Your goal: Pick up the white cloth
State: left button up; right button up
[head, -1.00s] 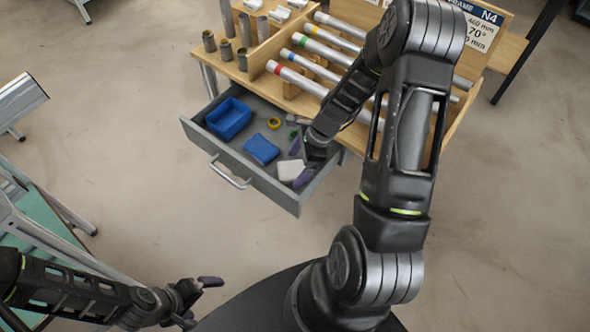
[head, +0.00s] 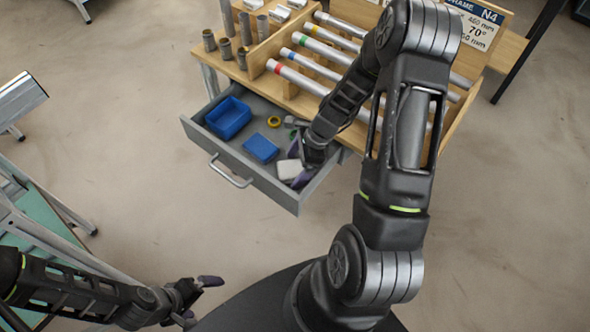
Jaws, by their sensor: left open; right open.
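The white cloth (head: 287,169) is a small folded pad in the right part of the open grey drawer (head: 236,166). My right gripper (head: 297,164) reaches down into the drawer at the cloth, with its purple-tipped fingers apart. One finger shows on the far side of the cloth and one at its near right side. Whether the fingers touch it I cannot tell. The gripper hides the cloth's right part. My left gripper (head: 202,297) is open and empty at the bottom left, far from the drawer.
The drawer also holds a blue bin (head: 228,118), a blue block or cloth (head: 262,149) and a yellow ring (head: 274,122). The wooden bench top (head: 262,75) with tubes stands above and behind the drawer. Floor in front of the drawer is clear.

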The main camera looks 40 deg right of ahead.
jog(key=shift+f, duration=0.2)
jog(key=shift+c, duration=0.4)
jog(key=c, duration=1.5)
notch_tip(320, 180, up, 11)
jog(key=shift+f+p, duration=0.2)
jog(key=shift+p, duration=0.2)
notch_tip(320, 180, up, 6)
jog(key=n+g, duration=0.3)
jog(key=n, duration=0.5)
send_over(295, 171)
jog(key=w+a, duration=0.2)
jog(key=a, duration=0.1)
jog(key=w+a+r+n+g, duration=0.2)
jog(key=w+a+r+n, duration=0.1)
jog(key=a, duration=0.5)
jog(key=shift+w+a+r+n+h, duration=0.35)
jog(key=shift+w+n, duration=0.5)
jog(key=shift+n, duration=0.35)
